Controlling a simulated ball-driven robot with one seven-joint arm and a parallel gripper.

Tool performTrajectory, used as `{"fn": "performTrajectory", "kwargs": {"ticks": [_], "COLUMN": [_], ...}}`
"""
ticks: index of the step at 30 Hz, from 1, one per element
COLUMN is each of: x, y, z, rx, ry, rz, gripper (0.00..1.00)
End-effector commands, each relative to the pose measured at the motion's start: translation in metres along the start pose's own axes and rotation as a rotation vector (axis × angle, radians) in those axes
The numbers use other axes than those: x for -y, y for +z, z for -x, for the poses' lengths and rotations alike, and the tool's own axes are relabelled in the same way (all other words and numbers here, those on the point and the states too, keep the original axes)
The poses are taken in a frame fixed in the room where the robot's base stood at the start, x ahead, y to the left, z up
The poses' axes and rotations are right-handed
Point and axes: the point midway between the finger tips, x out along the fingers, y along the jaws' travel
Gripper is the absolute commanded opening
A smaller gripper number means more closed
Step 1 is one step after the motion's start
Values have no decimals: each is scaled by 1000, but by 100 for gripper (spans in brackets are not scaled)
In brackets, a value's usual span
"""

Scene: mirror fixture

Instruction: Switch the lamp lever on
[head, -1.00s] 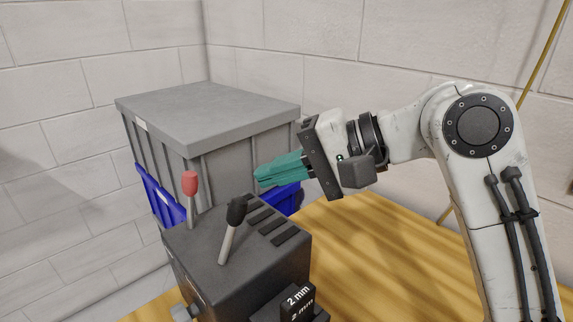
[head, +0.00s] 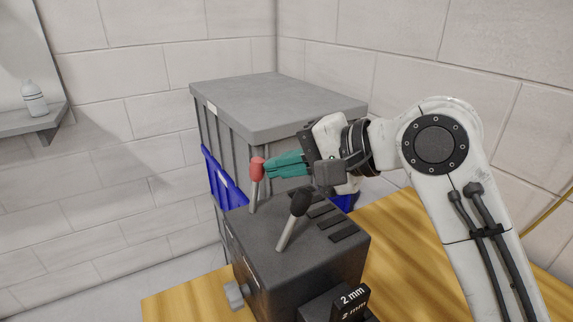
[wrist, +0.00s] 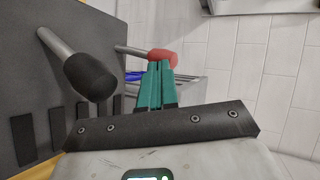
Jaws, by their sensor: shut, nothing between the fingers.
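A dark box (head: 290,262) stands on the wooden table with two levers on its top. One lever has a red knob (head: 257,168) on a pale shaft and stands nearly upright at the far left. The other has a black knob (head: 301,202) and leans to the right. No label shows which is the lamp's. My gripper (head: 269,164) has teal fingers, shut and empty, with tips right beside the red knob. In the wrist view the fingertips (wrist: 158,66) overlap the lower part of the red knob (wrist: 164,57); I cannot tell whether they touch. The black knob (wrist: 90,76) is left of the fingers.
A small block marked 2 mm (head: 350,303) is at the box's front. The wooden table (head: 425,265) is clear to the right. A shelf with a bottle (head: 34,98) is far left.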

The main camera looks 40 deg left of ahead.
Motion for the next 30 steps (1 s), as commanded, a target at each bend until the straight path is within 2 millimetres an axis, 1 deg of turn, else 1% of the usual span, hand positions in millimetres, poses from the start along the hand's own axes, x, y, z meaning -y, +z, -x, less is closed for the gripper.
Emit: {"fn": "performTrajectory", "kwargs": {"ticks": [22, 30], "x": [8, 17], "y": [11, 23], "z": [-4, -8], "rx": [-40, -85], "ry": [64, 135], "rz": [89, 188], "gripper": [0, 0]}}
